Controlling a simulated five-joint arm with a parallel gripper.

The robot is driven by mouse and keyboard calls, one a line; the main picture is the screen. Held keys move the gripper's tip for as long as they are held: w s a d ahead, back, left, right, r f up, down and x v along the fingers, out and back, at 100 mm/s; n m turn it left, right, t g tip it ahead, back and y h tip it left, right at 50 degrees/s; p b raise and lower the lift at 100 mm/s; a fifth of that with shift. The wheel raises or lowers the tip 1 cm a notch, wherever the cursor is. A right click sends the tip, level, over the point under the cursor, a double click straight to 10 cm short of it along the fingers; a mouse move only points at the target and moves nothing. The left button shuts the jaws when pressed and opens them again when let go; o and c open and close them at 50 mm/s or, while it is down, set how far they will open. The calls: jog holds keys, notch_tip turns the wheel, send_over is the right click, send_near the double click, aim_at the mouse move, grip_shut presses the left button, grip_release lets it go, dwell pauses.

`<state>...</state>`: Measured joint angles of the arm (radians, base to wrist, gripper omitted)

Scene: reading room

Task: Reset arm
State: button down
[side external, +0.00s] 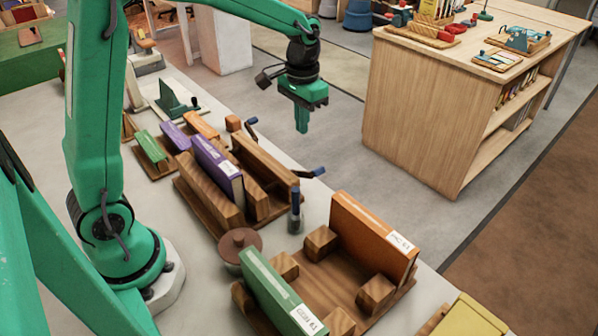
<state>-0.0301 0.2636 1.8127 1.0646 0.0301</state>
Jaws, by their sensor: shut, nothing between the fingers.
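My green arm rises from its round base on the pale table and reaches over to the right. My gripper (302,120) hangs at its end, pointing down, in the upper middle of the side external view. Its green fingers are together and nothing shows between them. It appears above or past the table's far edge, clear of the books and wooden holders; its exact height is hard to tell.
A wooden holder has an orange book (372,240) and a green book (280,290). Behind it stand a purple book (217,168), a brown lidded pot (239,244) and a small bottle (295,212). A wooden shelf unit (420,125) stands across the floor.

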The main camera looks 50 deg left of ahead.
jog(key=shift+r, duration=0.2)
jog(key=s+r+t, duration=0.2)
jog(key=s+r, duration=0.1)
jog(key=s, duration=0.7)
jog(key=s+d+r+t, duration=0.1)
jog(key=s+r+t, duration=0.2)
jog(key=s, duration=0.7)
jog(key=shift+s+d+r+t, duration=0.2)
jog(key=shift+r+t, duration=0.1)
jog(key=shift+r, duration=0.45)
